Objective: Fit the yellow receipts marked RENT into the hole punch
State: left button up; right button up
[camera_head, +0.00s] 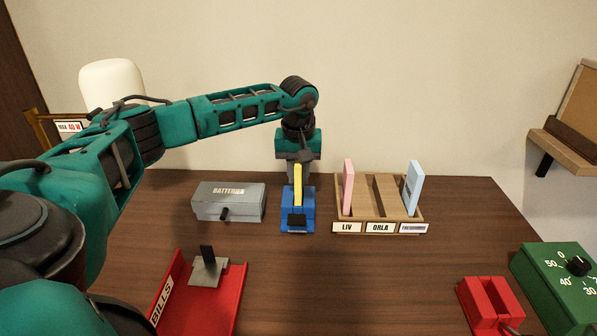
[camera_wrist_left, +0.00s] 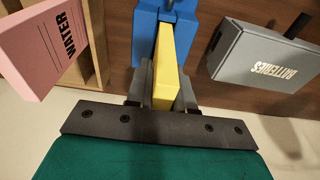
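The yellow receipts (camera_head: 298,184) are a narrow upright slab at the blue hole punch (camera_head: 297,217). No RENT marking is readable. My left gripper (camera_head: 298,166) points down behind and above the punch, its fingers on both sides of the yellow slab. The left wrist view shows the yellow receipts (camera_wrist_left: 166,62) between the two fingers (camera_wrist_left: 166,88), with the far end at the slot of the blue hole punch (camera_wrist_left: 147,30). How deep the slab sits in the slot is hidden. My right gripper is out of view.
A grey BATTERIES box (camera_head: 229,200) stands left of the punch. A wooden sorter (camera_head: 380,215) to the right holds a pink slab (camera_head: 348,187) and a light-blue slab (camera_head: 412,186). A red BILLS tray (camera_head: 226,308), red slotted block (camera_head: 487,304) and green dial box (camera_head: 556,284) are nearer.

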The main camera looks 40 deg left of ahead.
pick_arm(q)
jog(key=o, duration=0.4)
jog(key=shift+r, duration=0.1)
jog(key=r, duration=0.4)
jog(key=r+p, duration=0.1)
jog(key=r, duration=0.3)
jog(key=s+d+r+p, duration=0.1)
jog(key=r, duration=0.3)
jog(key=shift+s, duration=0.15)
